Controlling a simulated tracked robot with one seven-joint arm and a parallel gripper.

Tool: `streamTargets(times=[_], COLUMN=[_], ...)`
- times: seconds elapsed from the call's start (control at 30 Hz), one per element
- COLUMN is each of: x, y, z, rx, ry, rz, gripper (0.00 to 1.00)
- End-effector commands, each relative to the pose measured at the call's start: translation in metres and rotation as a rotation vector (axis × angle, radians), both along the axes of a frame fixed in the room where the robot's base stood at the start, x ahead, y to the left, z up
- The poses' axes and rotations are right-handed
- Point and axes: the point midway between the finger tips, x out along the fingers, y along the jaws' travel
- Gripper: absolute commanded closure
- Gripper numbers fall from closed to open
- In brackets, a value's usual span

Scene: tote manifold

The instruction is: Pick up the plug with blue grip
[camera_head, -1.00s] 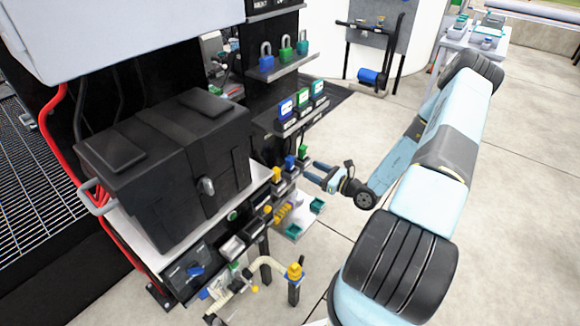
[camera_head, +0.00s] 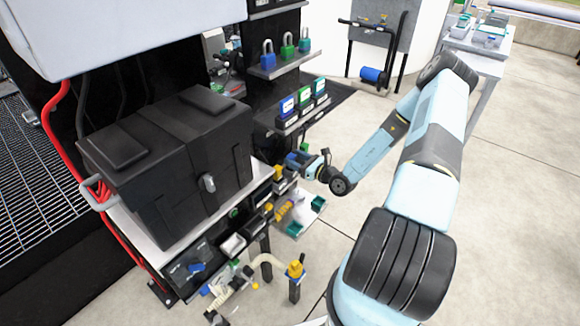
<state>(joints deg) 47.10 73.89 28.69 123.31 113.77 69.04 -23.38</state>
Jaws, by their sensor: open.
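The plug with blue grip (camera_head: 290,157) is a small upright piece in a row at the right edge of the shelf beside the black case. A yellow-topped piece (camera_head: 278,172) stands nearer in this row and a green one (camera_head: 304,148) stands farther. My gripper (camera_head: 297,161) is open, its fingers pointing left at the blue grip. The fingers partly cover the plug. I cannot tell whether the blue grip is between the fingers or whether they touch it.
A large black case (camera_head: 170,165) fills the shelf on the left.

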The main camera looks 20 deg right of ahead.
Motion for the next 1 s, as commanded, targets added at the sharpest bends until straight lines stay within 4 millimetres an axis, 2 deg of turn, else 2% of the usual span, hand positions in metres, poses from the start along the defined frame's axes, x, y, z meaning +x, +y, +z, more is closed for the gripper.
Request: streamTargets(times=[0.23,0.53,1.0], x=[0.027,0.032,0.032], y=[0.020,0.024,0.025], z=[-0.001,-0.001,-0.001], rx=[-0.001,-0.001,-0.001], ry=[-0.002,-0.001,-0.001], rz=[0.000,0.001,0.002], gripper=[0.43,0.44,0.89])
